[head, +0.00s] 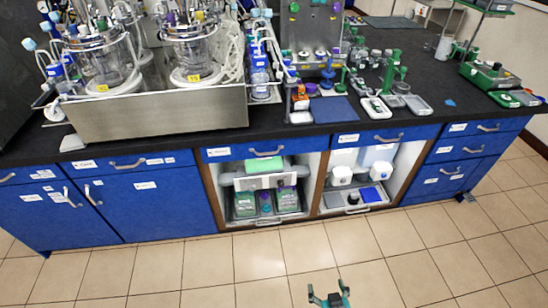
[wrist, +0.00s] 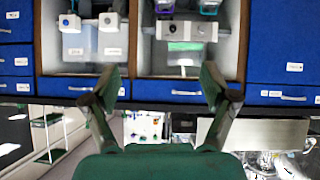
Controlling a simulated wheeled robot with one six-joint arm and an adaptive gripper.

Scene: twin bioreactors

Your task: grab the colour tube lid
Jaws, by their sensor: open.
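My gripper (head: 328,290) is low in front of the cabinets in the head view, over the tiled floor, with its fingers spread and nothing between them. In the wrist view my gripper (wrist: 161,82) is also open and empty, with the open cupboards beyond its tips. I cannot make out the colour tube lid for certain. Small purple and orange pieces (head: 301,97) sit on the black bench (head: 345,128), left of a blue mat (head: 334,109). They are too small to tell whether one is the lid. My gripper is well apart from them.
Twin glass bioreactors (head: 196,50) stand in a steel tray (head: 160,114) on the bench's left. Green stands (head: 392,72) and grey trays (head: 376,108) are right of the mat. Open cupboards (head: 265,192) below hold boxes. The tiled floor (head: 200,270) in front is clear.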

